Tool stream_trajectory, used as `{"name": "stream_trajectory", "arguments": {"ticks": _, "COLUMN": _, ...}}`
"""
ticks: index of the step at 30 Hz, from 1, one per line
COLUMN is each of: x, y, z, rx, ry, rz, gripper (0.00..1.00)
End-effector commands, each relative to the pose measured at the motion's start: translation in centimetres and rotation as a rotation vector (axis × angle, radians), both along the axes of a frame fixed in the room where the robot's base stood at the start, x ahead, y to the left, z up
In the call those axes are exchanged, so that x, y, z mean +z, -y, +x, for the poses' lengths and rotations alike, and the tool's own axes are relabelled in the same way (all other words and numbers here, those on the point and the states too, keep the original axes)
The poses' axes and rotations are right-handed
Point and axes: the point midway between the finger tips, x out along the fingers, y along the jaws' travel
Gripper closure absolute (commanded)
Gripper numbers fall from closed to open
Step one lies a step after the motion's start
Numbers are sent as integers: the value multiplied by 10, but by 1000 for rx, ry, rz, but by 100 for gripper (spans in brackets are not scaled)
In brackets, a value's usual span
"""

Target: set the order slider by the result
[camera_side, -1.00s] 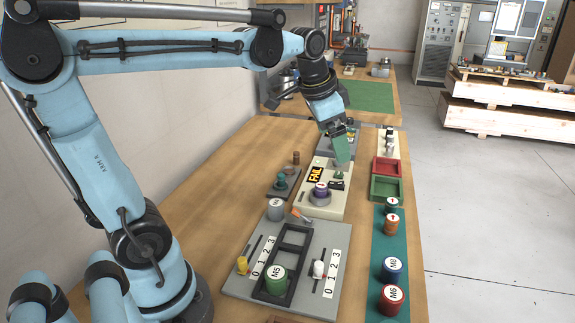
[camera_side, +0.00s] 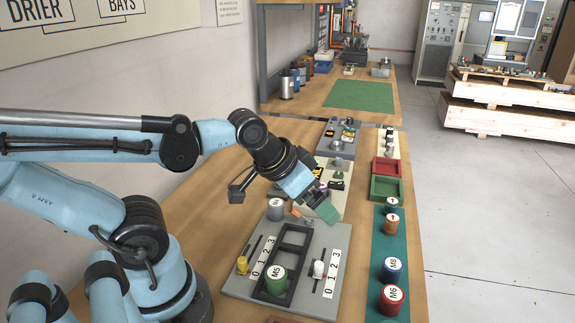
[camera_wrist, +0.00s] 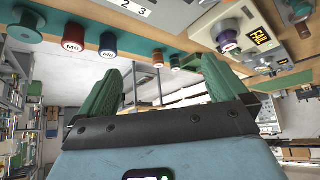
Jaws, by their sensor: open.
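The grey slider panel (camera_side: 236,285) lies at the near end of the bench. It has a yellow slider knob (camera_side: 242,265) beside the left 0-to-3 scale and a white slider knob (camera_side: 318,269) beside the right 0-to-3 scale. The yellow knob stands near the low end; the white one is around the lower middle. I cannot tell which is the order slider. The result sign reads FAIL in yellow (camera_wrist: 261,37) in the wrist view. My gripper (camera_side: 328,212), with green fingers, is open and empty above the panel's far edge, also in the wrist view (camera_wrist: 165,80).
A green M5 cylinder (camera_side: 276,281) stands in the panel's black frame. A grey cylinder (camera_side: 275,210) stands at the panel's far left corner. The M8 (camera_side: 391,271) and M6 (camera_side: 391,299) cylinders stand on the green strip at right. Red (camera_side: 386,167) and green trays (camera_side: 385,188) lie beyond.

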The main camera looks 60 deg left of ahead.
Motion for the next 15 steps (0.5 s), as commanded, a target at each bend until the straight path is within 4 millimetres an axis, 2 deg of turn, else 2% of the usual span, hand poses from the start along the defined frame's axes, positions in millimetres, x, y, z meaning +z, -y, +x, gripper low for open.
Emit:
{"name": "stream_trajectory", "arguments": {"ticks": 2, "x": 0, "y": 0, "z": 0, "rx": 0, "ry": -1, "rz": 0, "gripper": 3}}
{"name": "stream_trajectory", "arguments": {"ticks": 7, "x": -4, "y": 1, "z": -5, "rx": -35, "ry": -71, "rz": 30, "gripper": 29}}
{"name": "stream_trajectory", "arguments": {"ticks": 12, "x": -15, "y": 1, "z": -28, "rx": -168, "ry": -338, "rz": 128, "gripper": 54}}
{"name": "stream_trajectory", "arguments": {"ticks": 15, "x": -17, "y": -1, "z": -46, "rx": -265, "ry": -532, "rz": 187, "gripper": 54}}
